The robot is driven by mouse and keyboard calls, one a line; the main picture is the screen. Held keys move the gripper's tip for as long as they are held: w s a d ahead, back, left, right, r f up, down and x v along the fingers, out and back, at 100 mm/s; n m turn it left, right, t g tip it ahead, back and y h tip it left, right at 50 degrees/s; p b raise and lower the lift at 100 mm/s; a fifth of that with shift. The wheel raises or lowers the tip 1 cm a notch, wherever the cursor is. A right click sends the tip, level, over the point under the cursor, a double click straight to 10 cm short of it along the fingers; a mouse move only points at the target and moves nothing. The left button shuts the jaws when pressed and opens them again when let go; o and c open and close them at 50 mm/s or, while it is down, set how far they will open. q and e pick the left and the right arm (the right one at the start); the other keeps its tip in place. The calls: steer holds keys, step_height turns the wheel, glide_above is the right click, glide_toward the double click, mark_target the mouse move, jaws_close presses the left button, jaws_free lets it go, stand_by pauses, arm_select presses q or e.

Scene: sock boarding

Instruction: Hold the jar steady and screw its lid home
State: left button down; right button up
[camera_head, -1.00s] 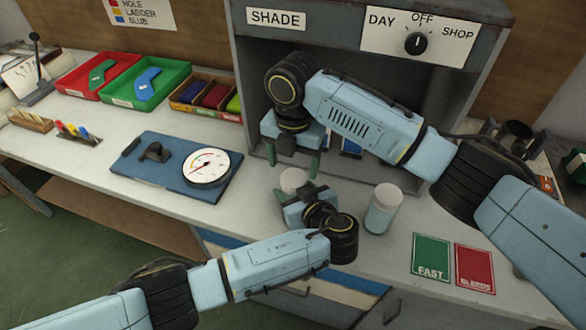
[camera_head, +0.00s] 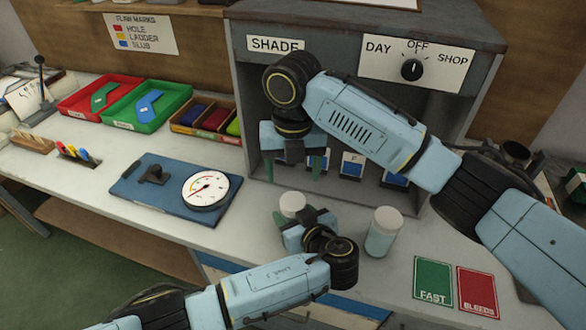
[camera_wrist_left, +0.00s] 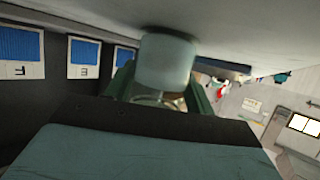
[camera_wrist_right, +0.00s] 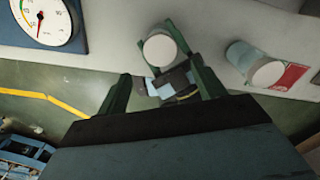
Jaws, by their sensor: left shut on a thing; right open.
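A pale jar with a white lid (camera_head: 292,203) stands on the bench; its round top shows in the right wrist view (camera_wrist_right: 160,50). My left gripper (camera_head: 300,217) is shut on this jar from the front, and the jar's body (camera_wrist_left: 165,62) shows between its fingers in the left wrist view. My right gripper (camera_head: 293,170) points down above the jar, open and empty, its fingers spread wider than the lid. A gap shows between its fingertips and the lid. How far the lid is screwed down cannot be told.
A second white-lidded jar (camera_head: 383,232) stands just right of the left gripper. The shade cabinet (camera_head: 240,110) is behind. A dial gauge (camera_head: 206,190) on a blue board lies left. Green and red cards (camera_head: 432,281) lie front right.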

mark_target(293, 201)
steer(key=shift+f, duration=4.05)
steer(key=c, duration=1)
steer(key=m, duration=0.3)
steer(key=o, duration=1.1)
steer(key=shift+c, duration=0.2)
